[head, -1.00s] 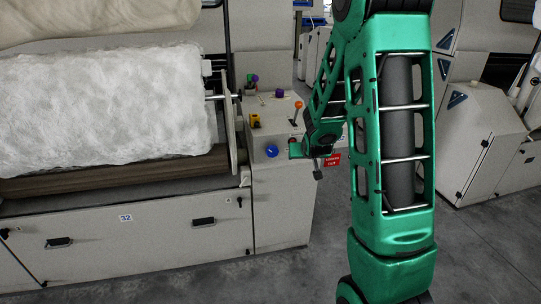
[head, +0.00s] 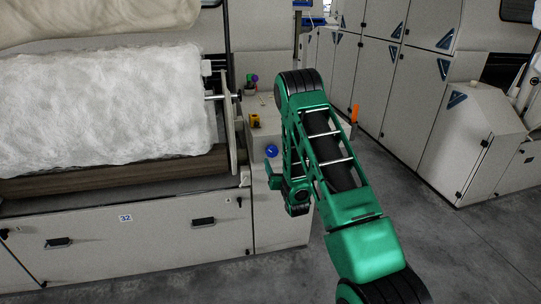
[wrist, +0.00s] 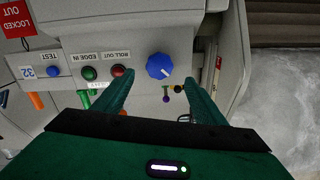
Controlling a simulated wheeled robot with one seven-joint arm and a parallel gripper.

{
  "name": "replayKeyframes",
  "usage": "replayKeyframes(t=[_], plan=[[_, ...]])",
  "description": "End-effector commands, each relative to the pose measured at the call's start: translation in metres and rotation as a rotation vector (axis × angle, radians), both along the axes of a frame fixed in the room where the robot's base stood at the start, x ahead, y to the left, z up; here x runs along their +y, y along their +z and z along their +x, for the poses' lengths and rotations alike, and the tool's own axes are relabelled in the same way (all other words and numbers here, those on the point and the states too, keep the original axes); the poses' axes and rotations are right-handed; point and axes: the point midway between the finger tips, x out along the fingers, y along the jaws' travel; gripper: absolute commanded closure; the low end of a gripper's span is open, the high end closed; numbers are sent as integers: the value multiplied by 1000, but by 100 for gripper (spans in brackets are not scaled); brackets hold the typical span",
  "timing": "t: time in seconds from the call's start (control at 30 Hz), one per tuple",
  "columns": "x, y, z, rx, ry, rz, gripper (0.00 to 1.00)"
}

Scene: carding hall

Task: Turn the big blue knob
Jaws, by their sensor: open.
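The big blue knob (head: 271,151) sits on the sloped front panel of the carding machine, right of the fleece roll. In the wrist view the knob (wrist: 160,66) has a white pointer mark and lies between and just beyond my fingertips. My gripper (wrist: 158,77) is open and empty, with one green finger on each side of the knob's line. In the head view my gripper (head: 271,176) is just below the knob, side-on. No contact with the knob shows, and the remaining gap is hard to judge.
The wrist view shows a red button (wrist: 117,71), a green button (wrist: 89,74) and a small blue TEST button (wrist: 53,71) left of the knob. A red locked-out sign (wrist: 17,18) is farther left. A yellow part (head: 254,121) is above the knob; a fleece roll (head: 110,100) is left.

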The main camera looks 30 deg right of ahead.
Motion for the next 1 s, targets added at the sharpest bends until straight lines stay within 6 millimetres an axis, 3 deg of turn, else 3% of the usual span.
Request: replayKeyframes(t=[0.53, 0.7, 1.0], plan=[[-24, 1, 83, 0, -1, -2, 35], [-28, 1, 95, 0, -1, -1, 35], [-28, 1, 98, 2, -2, -1, 35]])
